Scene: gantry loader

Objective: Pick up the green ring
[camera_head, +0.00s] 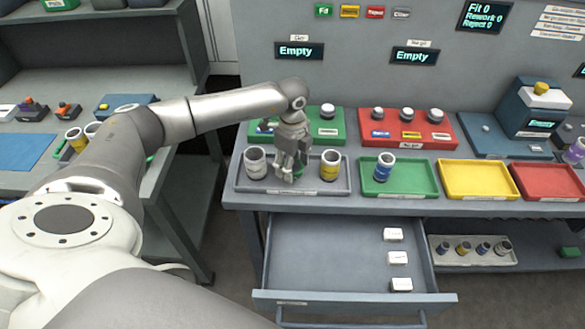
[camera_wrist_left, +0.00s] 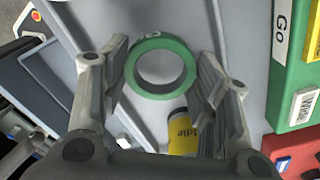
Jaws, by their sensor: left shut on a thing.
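The green ring (camera_wrist_left: 187,78) shows in the left wrist view between the two fingers of my left gripper (camera_wrist_left: 163,85), with its round hole facing the camera. My left gripper (camera_head: 292,175) points down over the grey tray (camera_head: 310,187) in the head view and is shut on the ring. Only a sliver of green shows beside the fingers there. I cannot tell whether the ring touches the tray. My right gripper is in neither view.
A grey-white cylinder (camera_head: 256,163) stands left of my gripper and a yellow-banded one (camera_head: 330,165) right of it. A blue-banded one (camera_head: 384,167) stands in the green tray (camera_head: 412,186). Yellow (camera_head: 478,180) and red (camera_head: 548,182) trays are empty. An open drawer (camera_head: 330,265) lies below.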

